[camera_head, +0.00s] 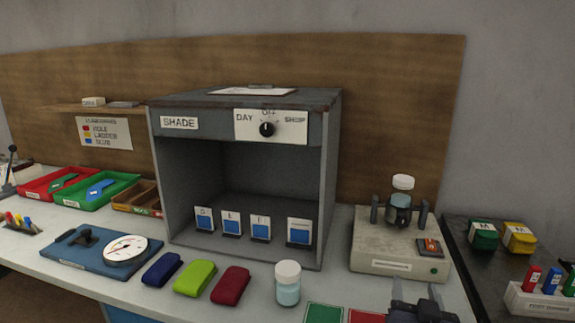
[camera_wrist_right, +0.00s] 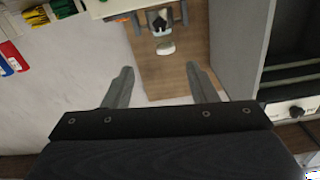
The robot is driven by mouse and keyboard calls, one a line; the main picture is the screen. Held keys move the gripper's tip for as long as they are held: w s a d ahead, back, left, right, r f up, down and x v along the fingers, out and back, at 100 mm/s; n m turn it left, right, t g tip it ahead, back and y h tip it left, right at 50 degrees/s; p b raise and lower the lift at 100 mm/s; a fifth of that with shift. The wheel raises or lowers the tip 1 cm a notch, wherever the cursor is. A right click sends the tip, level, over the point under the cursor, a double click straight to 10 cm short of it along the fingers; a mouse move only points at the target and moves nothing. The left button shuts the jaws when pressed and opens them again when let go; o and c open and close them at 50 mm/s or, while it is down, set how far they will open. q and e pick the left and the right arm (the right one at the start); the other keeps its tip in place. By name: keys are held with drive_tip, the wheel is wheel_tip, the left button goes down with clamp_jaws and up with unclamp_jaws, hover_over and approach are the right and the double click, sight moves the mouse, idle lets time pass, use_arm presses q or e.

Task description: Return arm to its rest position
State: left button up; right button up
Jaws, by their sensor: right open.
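My right gripper (camera_head: 418,298) is at the bottom right of the head view, above the front of the table. In the right wrist view its two fingers (camera_wrist_right: 160,88) are spread apart with nothing between them. The gripper is open and empty. My left gripper is not in view in either picture.
A grey shade cabinet (camera_head: 325,170) stands mid-table with several cards inside. Right of it is a machine (camera_head: 385,250) holding a capped jar (camera_head: 402,195).

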drive_tip(key=s+a+f+n+g+y, duration=0.1)
drive_tip(key=s+f+g+y, duration=0.25)
drive_tip(key=s, duration=0.35)
drive_tip(key=s+a+f+n+g+y, duration=0.15)
drive_tip(key=s+g, duration=0.25)
drive_tip(key=s, duration=0.4)
drive_tip(key=s+a+f+g+y, duration=0.1)
drive_tip(key=s+f+g+y, duration=0.25)
drive_tip(key=s, duration=0.35)
wheel_tip(320, 180, up, 15)
drive_tip(key=p, duration=1.5)
drive_tip(key=shift+g, duration=0.4)
drive_tip(key=shift+c, duration=0.4)
